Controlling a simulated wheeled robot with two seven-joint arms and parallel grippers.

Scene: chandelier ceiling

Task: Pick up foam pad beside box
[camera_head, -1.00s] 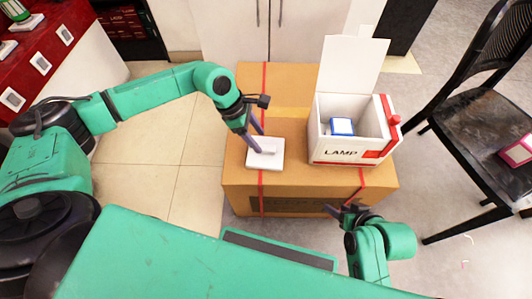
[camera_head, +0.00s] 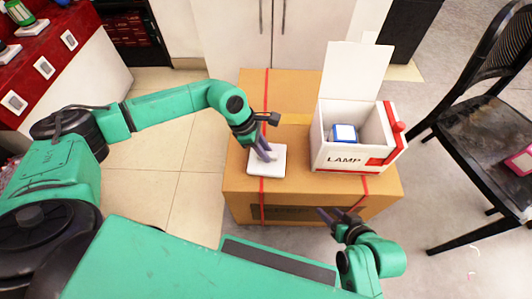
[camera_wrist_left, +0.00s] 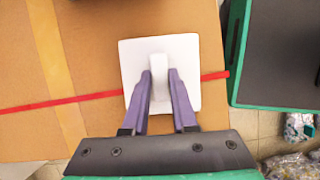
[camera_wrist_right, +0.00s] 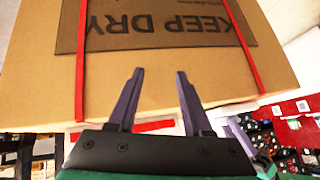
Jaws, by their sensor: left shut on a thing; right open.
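The foam pad (camera_head: 266,163) is a white square with a raised grip. It lies on the cardboard box, left of the white lamp box (camera_head: 340,158). The left wrist view shows the pad (camera_wrist_left: 130,55) with its grip between my left gripper's fingers. My left gripper (camera_head: 264,155) is shut on the grip; it also shows in the left wrist view (camera_wrist_left: 160,80). The lamp box is open with its lid up and a blue and white item (camera_head: 345,133) inside. My right gripper (camera_head: 340,215) is open and empty in front of the cardboard box.
The large cardboard box (camera_head: 300,200) with red straps carries the pad and lamp box. A black chair (camera_head: 490,140) stands at the right. A red display counter (camera_head: 50,50) is at the upper left. White cabinets (camera_head: 270,30) stand behind. Tiled floor (camera_head: 160,155) is clear at left.

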